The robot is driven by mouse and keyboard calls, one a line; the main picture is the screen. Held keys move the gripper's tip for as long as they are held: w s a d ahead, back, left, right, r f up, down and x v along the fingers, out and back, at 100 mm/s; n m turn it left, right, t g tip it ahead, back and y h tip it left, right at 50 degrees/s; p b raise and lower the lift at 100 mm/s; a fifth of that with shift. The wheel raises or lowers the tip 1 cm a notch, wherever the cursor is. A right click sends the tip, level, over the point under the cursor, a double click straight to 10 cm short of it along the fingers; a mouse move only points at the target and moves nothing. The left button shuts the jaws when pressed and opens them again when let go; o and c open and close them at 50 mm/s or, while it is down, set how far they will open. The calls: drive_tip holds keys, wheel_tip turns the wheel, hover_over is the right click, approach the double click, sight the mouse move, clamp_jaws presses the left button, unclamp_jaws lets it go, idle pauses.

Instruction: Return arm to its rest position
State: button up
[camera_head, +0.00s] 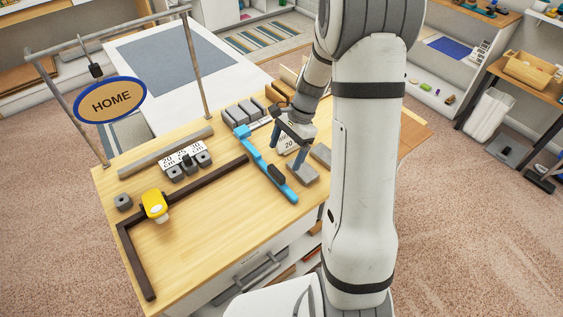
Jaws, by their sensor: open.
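My gripper (287,157) is at the end of my white arm, low over the right part of the wooden table (215,220). Its two blue-grey fingers are apart and point down. It stands just right of a long blue tool (257,160) and by a grey block (302,173) on the table. Whether the fingers touch the block, I cannot tell. A tag reading "20" (289,146) shows behind the fingers. An oval "HOME" sign (110,100) hangs from a rail at the back left.
A dark L-shaped bar (190,195) lies on the table with a yellow object (154,205) at it. Several grey blocks stand by a number card (182,155). More grey blocks (245,111) stand at the back.

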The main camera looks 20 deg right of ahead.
drive_tip(key=shift+w+d+r, duration=0.1)
drive_tip(key=shift+d+r, duration=0.15)
drive_tip(key=shift+r, duration=0.45)
drive_tip(key=s+a+r+n+t+h, duration=0.2)
drive_tip(key=s+r+n, duration=0.5)
drive_tip(key=s, duration=0.2)
drive_tip(key=s+a+r+n+t+h, duration=0.2)
drive_tip(key=s+r+n+t, duration=0.1)
drive_tip(key=s+r+n, duration=0.4)
drive_tip(key=s+r, duration=0.1)
drive_tip(key=s, duration=0.2)
drive_tip(key=shift+r, duration=0.25)
